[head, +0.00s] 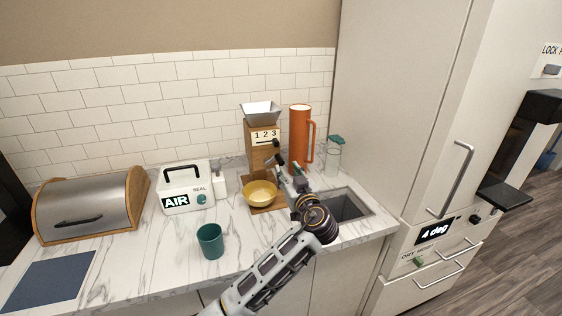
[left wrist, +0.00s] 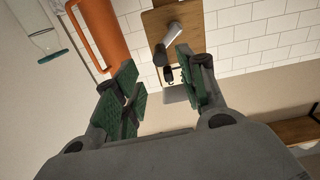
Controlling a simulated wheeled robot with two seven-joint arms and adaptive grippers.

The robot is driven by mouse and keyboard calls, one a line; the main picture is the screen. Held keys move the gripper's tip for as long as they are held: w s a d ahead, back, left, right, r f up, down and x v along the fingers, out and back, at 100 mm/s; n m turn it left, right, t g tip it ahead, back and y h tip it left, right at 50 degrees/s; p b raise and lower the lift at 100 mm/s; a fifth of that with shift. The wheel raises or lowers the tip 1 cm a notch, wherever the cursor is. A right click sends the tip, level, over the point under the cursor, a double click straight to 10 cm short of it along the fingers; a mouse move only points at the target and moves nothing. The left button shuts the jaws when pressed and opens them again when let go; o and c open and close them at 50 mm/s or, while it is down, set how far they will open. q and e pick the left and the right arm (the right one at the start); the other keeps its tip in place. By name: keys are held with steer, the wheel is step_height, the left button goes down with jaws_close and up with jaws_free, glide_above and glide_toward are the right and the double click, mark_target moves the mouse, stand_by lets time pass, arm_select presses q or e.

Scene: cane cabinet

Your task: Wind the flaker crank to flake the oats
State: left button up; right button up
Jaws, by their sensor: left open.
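The flaker (head: 262,150) is a wooden block with a grey hopper (head: 260,110) on top and a "1 2 3" label. Its crank (head: 274,143) shows dark on the front, right of the label; its exact pose is hard to tell there. In the left wrist view a grey arm and dark knob (left wrist: 161,55) show on the wooden body (left wrist: 188,18). My left gripper (head: 288,164) is open and empty, its green-padded fingers (left wrist: 158,88) spread with the knob beyond them, apart. A yellow bowl (head: 260,194) sits at the flaker's foot. Oats cannot be made out.
An orange jug (head: 299,135) stands close right of the flaker, with a glass jar (head: 333,160) beyond it. A sink (head: 345,204) lies right of my gripper. A white AIR box (head: 183,190), teal cup (head: 210,241) and bread bin (head: 90,205) stand left. The front counter has clear room.

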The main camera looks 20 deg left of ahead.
mark_target(283, 165)
arm_select(q)
steer(key=p+x, duration=0.1)
steer(key=x, duration=0.5)
steer(key=shift+w+a, duration=0.1)
steer(key=shift+a, duration=0.05)
steer(key=shift+w+a+p, duration=0.25)
steer(key=shift+w+p, duration=0.05)
steer(key=shift+w, duration=0.2)
arm_select(e)
steer(key=shift+s+a+r, duration=0.1)
steer(key=shift+a+r, duration=0.1)
steer(key=shift+r, duration=0.7)
arm_select(q)
steer(key=c, duration=0.9)
jaws_close()
arm_select(e)
steer(key=shift+a, duration=0.55)
